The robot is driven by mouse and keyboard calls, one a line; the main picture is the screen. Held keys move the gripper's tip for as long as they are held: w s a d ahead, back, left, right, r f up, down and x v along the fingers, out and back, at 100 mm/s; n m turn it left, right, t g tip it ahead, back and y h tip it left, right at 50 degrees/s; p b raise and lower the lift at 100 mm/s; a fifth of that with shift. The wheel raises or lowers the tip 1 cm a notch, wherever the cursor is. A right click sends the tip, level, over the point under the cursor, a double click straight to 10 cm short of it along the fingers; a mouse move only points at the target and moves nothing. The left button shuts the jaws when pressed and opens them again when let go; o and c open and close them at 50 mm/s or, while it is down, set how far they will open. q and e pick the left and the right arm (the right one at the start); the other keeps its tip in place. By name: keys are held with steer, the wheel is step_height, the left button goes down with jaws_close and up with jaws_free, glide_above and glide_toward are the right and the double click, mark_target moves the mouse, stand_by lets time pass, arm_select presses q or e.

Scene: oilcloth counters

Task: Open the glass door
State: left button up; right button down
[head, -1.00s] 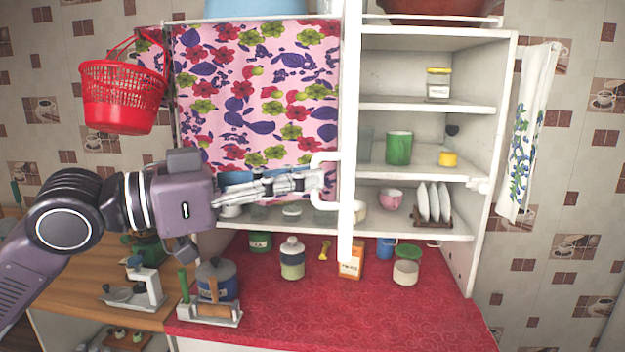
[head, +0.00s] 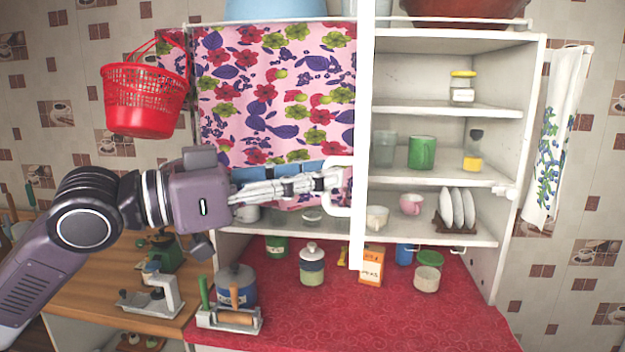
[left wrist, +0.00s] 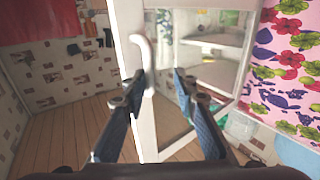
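The glass door (head: 363,120) of the white wall cabinet stands swung out and shows nearly edge-on as a tall white strip in the head view. Its pale curved handle (head: 341,209) is on the door's left side. My left gripper (head: 335,182) is at the handle, its fingers pointing right. In the left wrist view the door's white frame (left wrist: 134,30) and handle (left wrist: 149,50) show, with shelves visible through the glass. The left gripper (left wrist: 158,84) has its fingers apart beside the handle's lower end; contact is unclear. My right gripper is out of view.
The cabinet's right shelves (head: 435,105) hold jars, cups and a plate rack (head: 457,208). A floral curtain (head: 275,90) covers the left part. A red basket (head: 145,100) hangs at left. Canisters and boxes stand on the red counter (head: 400,315) below.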

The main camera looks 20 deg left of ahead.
arm_select(q)
steer(key=shift+w+f, duration=0.2)
steer(key=shift+f, duration=0.1)
steer(key=shift+f, duration=0.1)
steer(key=v, duration=1.2)
stand_by(0.6)
stand_by(0.5)
